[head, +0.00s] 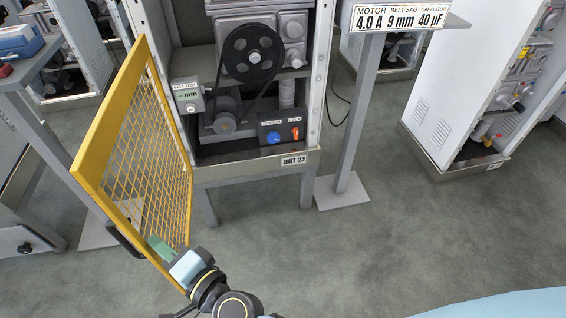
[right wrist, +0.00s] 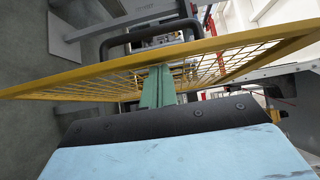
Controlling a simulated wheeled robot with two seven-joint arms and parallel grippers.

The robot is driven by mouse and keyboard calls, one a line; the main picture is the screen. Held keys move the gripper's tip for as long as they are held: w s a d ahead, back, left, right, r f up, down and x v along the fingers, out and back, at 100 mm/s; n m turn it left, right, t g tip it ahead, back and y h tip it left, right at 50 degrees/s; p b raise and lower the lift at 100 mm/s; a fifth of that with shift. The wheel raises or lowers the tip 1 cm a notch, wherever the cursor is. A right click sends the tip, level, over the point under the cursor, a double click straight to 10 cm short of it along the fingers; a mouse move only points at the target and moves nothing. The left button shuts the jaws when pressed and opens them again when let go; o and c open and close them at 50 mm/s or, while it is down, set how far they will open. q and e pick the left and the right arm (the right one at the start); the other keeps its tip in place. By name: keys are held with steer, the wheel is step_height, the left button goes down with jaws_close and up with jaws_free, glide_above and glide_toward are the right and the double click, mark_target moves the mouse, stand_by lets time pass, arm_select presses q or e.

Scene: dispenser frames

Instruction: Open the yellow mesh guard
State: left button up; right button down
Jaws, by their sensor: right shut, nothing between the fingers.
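The yellow mesh guard (head: 133,150) stands swung out from the left side of the Unit 23 cabinet, leaving the cabinet front uncovered. Its black handle (head: 122,239) is on the guard's left, outer face near the free end; the handle also shows beyond the frame in the right wrist view (right wrist: 150,34). My right gripper (head: 160,248), with green fingers, is shut and empty at the lower free end of the guard, on its inner side. In the right wrist view the fingers (right wrist: 157,88) reach the mesh; I cannot tell whether they touch it. My left gripper is out of view.
The open cabinet (head: 255,176) shows a black pulley (head: 252,53), a belt, a motor and a knob panel (head: 282,132). A sign post (head: 358,110) stands to its right. A grey table (head: 35,75) is left of the guard. The floor in front is clear.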

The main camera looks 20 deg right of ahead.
stand_by(0.4)
